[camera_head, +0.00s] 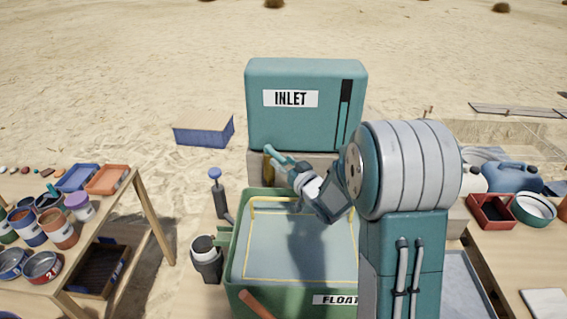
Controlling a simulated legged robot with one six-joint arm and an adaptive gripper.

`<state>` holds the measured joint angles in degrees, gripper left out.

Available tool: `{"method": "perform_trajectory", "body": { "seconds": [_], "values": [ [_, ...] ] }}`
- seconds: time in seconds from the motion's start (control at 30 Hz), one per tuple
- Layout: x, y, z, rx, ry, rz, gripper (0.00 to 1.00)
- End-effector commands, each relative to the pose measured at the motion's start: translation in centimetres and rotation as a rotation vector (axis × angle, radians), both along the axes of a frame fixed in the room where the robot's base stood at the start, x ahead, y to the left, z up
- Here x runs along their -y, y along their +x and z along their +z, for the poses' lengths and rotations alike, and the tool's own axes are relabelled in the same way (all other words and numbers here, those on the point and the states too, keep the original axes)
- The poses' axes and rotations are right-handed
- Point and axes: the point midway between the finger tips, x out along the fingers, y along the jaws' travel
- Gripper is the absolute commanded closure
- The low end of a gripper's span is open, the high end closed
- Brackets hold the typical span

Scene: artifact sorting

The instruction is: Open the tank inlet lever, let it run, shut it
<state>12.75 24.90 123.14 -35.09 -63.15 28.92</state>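The teal tank (300,128) with a white INLET label stands at the back centre, on a pale block. A dark vertical strip runs down its right side. A small brass-coloured piece (268,169) shows under the tank's left front; it may be the inlet lever or its valve. My gripper (273,156) reaches in from the right, its teal fingers at this piece. I cannot tell whether they touch it or how far they are closed. My wrist and arm hide the area to the right. Below is a green tub (238,262) labelled FLOAT, with a yellow outline inside.
A wooden table (128,186) with paint cans and trays stands at left. A blue-headed pump-like tool (215,174) and a dark cup (206,262) are left of the tub. A right-hand table holds a red tray (490,224) and a blue jug (511,178). Sand lies behind.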

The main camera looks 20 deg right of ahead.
Motion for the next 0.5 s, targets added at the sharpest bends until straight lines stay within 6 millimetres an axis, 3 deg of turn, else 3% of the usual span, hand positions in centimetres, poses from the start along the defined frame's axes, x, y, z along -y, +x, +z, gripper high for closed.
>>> {"method": "perform_trajectory", "body": {
  "seconds": [0.27, 0.5],
  "values": [
    [0.1, -0.4, -0.1, -0.002, -0.001, -0.001, 0.40],
    [1.4, -4.1, -0.1, -0.004, -0.001, -0.003, 0.40]
  ]
}}
